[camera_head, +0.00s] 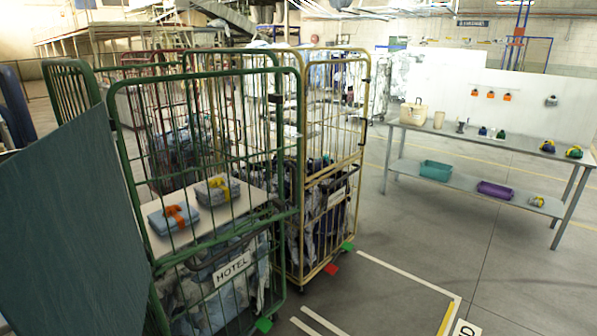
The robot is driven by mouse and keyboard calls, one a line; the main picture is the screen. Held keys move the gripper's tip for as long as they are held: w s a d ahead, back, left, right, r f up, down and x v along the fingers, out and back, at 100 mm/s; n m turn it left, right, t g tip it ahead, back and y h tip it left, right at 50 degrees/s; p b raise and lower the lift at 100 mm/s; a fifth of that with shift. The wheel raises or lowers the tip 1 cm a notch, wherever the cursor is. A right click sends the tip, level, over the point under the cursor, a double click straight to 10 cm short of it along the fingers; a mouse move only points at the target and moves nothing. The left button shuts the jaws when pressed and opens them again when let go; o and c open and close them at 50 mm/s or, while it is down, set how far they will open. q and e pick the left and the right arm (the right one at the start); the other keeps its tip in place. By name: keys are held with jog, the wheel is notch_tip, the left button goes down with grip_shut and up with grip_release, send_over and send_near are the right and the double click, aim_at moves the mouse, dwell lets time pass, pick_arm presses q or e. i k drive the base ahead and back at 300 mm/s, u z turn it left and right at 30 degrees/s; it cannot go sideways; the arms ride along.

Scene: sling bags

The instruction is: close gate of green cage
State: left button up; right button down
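The green cage (222,262) stands at left centre, a tall wire roll cage with a white HOTEL sign on its lower front. A tall green barred frame (120,130) with rounded top corners faces me at its front. A pale shelf (248,197) inside carries two grey folded bundles, one with an orange strap (173,217) and one with yellow and orange straps (217,190). Bagged laundry fills the space below. I cannot tell for certain which barred panel is the gate or how far it stands open. Neither gripper is in view.
A large dark teal panel (70,225) fills the left edge. A cream-yellow cage (318,225) stands close behind and right of the green cage. Floor between is clear.

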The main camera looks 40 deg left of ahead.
aim_at(275, 98)
jog(key=u, duration=0.55)
jog(key=i, duration=0.9)
jog(key=u, duration=0.85)
